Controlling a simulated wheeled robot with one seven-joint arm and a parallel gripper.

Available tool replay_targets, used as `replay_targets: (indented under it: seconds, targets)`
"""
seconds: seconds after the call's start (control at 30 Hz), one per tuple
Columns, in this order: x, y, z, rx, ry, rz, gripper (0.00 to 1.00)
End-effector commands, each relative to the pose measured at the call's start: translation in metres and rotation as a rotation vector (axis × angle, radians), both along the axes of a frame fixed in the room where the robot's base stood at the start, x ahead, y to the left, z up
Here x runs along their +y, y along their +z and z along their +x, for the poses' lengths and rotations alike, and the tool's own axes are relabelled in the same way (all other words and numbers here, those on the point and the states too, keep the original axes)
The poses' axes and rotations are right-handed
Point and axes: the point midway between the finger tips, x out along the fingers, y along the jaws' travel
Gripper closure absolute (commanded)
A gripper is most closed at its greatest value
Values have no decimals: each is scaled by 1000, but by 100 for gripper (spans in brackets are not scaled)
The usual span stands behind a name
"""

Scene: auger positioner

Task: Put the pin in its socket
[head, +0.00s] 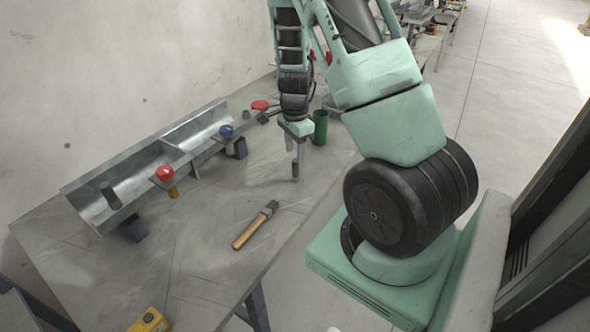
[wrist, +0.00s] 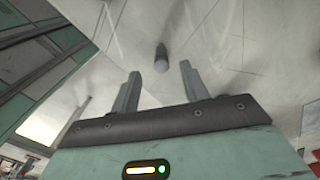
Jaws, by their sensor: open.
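My gripper (head: 296,150) points down over the table, with its two fingers apart and nothing between them. A short dark grey cylinder, which looks like the pin (head: 295,171), is at the fingertips' lower end in the head view. In the wrist view the pin (wrist: 162,60) shows beyond the open fingertips (wrist: 160,82), roughly midway between them and apart from both. A long grey metal trough fixture (head: 135,186) lies along the wall side, with a dark cylinder (head: 110,196) at its near end. I cannot tell which part is the socket.
A green cup (head: 320,127) stands just right of my gripper. A wooden-handled brush (head: 256,225) lies nearer. A yellow object (head: 150,321) is at the front edge. The table between trough and brush is mostly clear.

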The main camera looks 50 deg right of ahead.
Motion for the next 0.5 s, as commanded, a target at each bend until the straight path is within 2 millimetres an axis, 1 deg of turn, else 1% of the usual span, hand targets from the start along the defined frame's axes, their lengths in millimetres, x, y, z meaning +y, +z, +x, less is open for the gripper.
replay_targets:
  seconds: [0.03,0.1,0.33,0.5]
  targets:
    - [0,-8,-1,3,-2,2,55]
    - [0,-16,-1,2,-2,1,55]
    - [-1,-30,-1,2,-1,2,55]
    - [-4,-51,-1,2,-2,3,55]
